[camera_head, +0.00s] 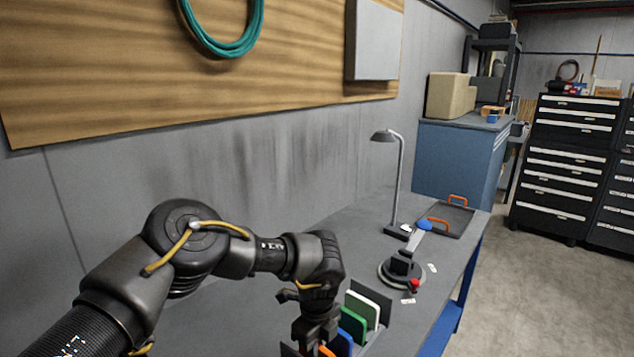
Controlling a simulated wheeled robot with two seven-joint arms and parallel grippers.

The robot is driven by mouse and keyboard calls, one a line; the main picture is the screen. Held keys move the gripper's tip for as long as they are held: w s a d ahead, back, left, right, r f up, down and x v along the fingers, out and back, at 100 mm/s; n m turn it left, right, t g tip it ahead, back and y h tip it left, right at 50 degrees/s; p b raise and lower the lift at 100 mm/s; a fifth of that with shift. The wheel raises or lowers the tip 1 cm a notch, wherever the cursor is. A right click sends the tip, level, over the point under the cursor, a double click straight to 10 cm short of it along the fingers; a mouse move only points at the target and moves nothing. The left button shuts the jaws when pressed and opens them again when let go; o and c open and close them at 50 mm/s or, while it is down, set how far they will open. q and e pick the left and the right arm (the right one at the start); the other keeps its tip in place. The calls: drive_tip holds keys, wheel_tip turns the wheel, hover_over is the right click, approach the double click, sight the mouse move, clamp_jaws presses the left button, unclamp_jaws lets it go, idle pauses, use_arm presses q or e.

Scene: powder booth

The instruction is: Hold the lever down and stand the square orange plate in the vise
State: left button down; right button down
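The vise (402,268) stands on a round dark base on the bench, with a red knob low on its right. The lever (419,232) has a blue end and slants up from the vise. An orange edge (326,351), seemingly the orange plate, shows at the bottom of the picture beside my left gripper (312,339). Most of it is hidden or cut off, so its shape does not show. My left gripper points down at the near end of the row of plates; its fingertips are not clear, and I cannot tell whether it holds anything. My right gripper is out of view.
White (370,299), green (352,325) and blue (341,342) plates stand upright in a row, with a dark panel behind. A desk lamp (396,180) stands behind the vise. A dark tray (451,219) with orange handles lies farther back. The bench between plates and vise is mostly clear.

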use_arm(q)
drive_tip(key=shift+r, duration=0.1)
drive_tip(key=shift+r+p, duration=2.05)
drive_tip(key=shift+r, duration=1.4)
drive_tip(key=shift+a, duration=0.1)
drive_tip(key=shift+a, duration=0.2)
drive_tip(key=s+a+r+n, duration=0.1)
drive_tip(key=s+a+n, duration=0.2)
drive_tip(key=a+n, duration=0.4)
drive_tip(key=s+a+r+n+b, duration=0.1)
drive_tip(key=s+a+r+n, duration=0.1)
drive_tip(key=a+n, duration=0.5)
drive_tip(key=s+a+r+n, duration=0.2)
drive_tip(key=s+a+n, duration=0.3)
drive_tip(key=n, duration=0.7)
drive_tip(key=shift+a+r+b, duration=0.15)
drive_tip(key=shift+a+b, duration=0.25)
drive_tip(key=shift+a, duration=0.9)
drive_tip(key=shift+s, duration=0.1)
